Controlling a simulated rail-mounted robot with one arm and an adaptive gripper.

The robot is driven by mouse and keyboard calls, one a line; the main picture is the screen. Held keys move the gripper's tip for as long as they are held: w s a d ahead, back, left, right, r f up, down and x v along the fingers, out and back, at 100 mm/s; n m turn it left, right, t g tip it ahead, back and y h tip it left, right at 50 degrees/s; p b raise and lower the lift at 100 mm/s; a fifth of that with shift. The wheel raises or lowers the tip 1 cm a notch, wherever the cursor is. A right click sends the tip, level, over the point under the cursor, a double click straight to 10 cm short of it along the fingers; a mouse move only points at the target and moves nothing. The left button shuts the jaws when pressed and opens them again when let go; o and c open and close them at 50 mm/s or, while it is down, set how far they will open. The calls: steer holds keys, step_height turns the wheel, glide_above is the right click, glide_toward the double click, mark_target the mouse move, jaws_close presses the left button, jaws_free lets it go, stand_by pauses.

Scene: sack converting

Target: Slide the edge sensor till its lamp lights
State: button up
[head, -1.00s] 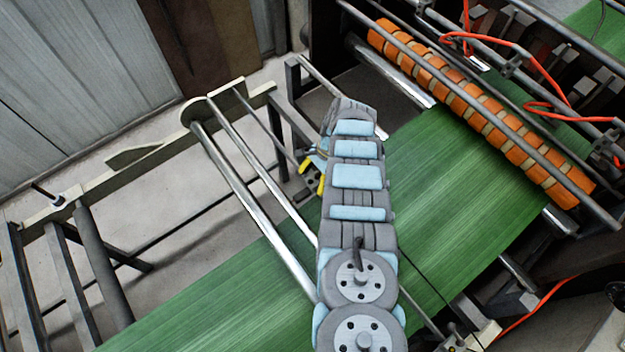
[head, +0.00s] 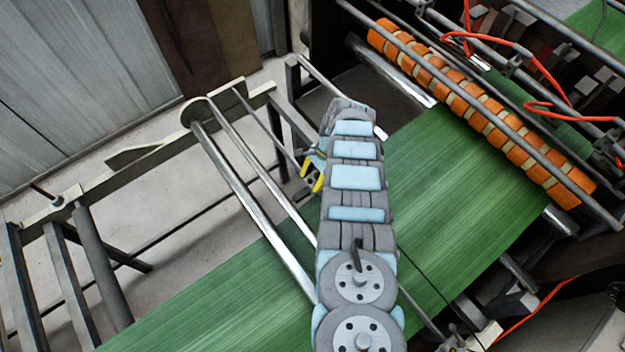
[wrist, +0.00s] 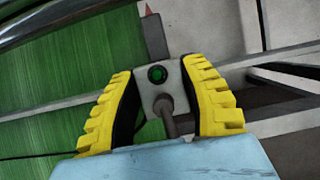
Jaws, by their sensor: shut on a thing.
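The edge sensor (wrist: 151,95) is a small pale grey block with a round lamp (wrist: 157,74) in a dark ring on its face. The lamp's lens looks green; I cannot tell for sure whether it glows. My gripper (wrist: 160,66) has its yellow ribbed fingers on both sides of the block, shut on it. A short grey rod or cable stub comes out below the lamp. In the head view my gripper (head: 312,173) is beside the far edge of the green web (head: 455,190); my arm hides most of the sensor there.
Bright steel rollers (head: 255,215) cross the web at left. Orange-ringed rollers (head: 480,115) and red hoses (head: 530,65) are at upper right. A pale frame rail (head: 140,150) runs along the left, with bare floor around it. In the wrist view a dark bar (wrist: 154,38) stands beyond the sensor.

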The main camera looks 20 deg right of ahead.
steer(key=shift+w+a+f+b, duration=0.1)
steer(key=shift+w+a+b, duration=0.1)
steer(key=shift+w+b, duration=0.6)
steer(key=shift+s, duration=0.2)
steer(key=o, duration=1.3)
steer(key=shift+c, duration=0.2)
steer(key=shift+r, duration=0.2)
steer(key=shift+v, duration=0.85)
steer(key=s+v, duration=0.1)
steer(key=v, duration=0.9)
steer(key=shift+w+d, duration=0.15)
steer(key=shift+w, duration=0.3)
